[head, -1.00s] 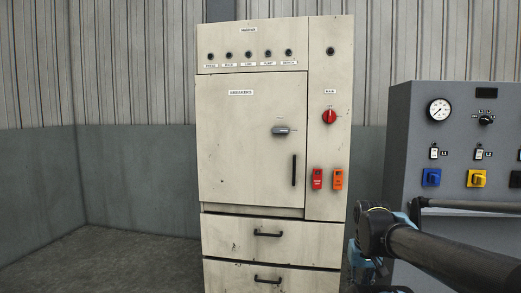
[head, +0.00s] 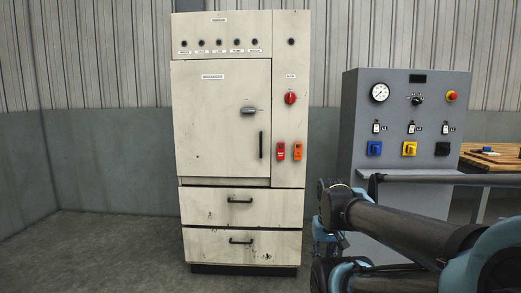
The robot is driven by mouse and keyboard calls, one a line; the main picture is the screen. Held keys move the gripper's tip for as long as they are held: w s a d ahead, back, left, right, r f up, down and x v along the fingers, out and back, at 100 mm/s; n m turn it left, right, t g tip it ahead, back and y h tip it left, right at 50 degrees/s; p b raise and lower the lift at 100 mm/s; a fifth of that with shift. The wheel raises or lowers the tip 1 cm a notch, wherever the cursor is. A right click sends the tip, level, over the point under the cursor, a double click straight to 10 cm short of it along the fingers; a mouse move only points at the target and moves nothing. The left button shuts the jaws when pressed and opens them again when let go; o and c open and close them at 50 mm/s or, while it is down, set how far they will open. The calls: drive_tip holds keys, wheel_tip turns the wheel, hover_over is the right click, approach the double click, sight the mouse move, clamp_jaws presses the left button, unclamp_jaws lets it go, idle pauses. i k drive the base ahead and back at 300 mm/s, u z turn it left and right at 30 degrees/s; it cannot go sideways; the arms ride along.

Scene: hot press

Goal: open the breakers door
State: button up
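The breakers door (head: 215,125) is a pale, worn panel on the upper left of a tall cabinet, labelled at its top. It looks closed and flush with the cabinet. A grey latch handle (head: 249,111) lies roughly horizontal near its right side. A black vertical pull handle (head: 261,145) sits below, close to the door's right edge. My arm reaches in from the lower right, apart from the cabinet. I cannot make out my gripper's fingers in this view, and nothing touches the door.
Two drawers (head: 215,207) are shut below. A grey control panel (head: 365,120) stands to the right, partly behind my arm. A wooden table (head: 495,160) is at far right. Floor before the cabinet looks clear.

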sight(213, 138)
drive_tip(key=z, duration=0.25)
drive_tip(key=i, duration=1)
drive_tip(key=u, duration=0.25)
